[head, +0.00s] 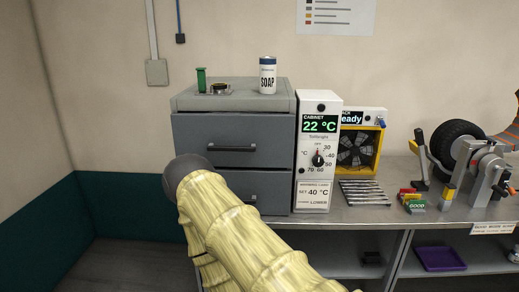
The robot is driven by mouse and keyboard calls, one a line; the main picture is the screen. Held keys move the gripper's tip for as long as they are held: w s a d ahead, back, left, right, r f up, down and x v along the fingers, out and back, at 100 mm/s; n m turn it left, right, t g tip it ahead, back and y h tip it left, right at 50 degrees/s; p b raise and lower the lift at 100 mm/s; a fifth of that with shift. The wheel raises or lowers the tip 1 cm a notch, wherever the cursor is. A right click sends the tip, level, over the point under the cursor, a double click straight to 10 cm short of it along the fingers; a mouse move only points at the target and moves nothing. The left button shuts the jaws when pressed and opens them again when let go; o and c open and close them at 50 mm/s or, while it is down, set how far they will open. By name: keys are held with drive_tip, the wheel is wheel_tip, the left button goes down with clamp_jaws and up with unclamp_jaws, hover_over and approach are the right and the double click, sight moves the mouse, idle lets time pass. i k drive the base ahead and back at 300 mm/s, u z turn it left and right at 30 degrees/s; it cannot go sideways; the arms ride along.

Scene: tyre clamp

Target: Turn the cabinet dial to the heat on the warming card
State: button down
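The white cabinet (303,192) stands upright on the bench, and its green display (320,124) reads 22 °C. Its dark round dial (317,160) sits below the display, with a scale of 30, 40, 50, 60 and 70 °C around it. The pointer is too small to read surely; it seems to be near the top. The warming card (315,194) under the dial says SET 40 °C, with small print ending in LOWER. My sleeved arm crosses the lower middle, left of and below the dial. My gripper's fingers do not show.
A grey drawer unit (237,125) stands left of the cabinet, with a soap can (268,75) and a green item (201,80) on top. The space before the dial is clear.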

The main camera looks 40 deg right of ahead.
sight(318, 161)
drive_tip(key=z, duration=1.65)
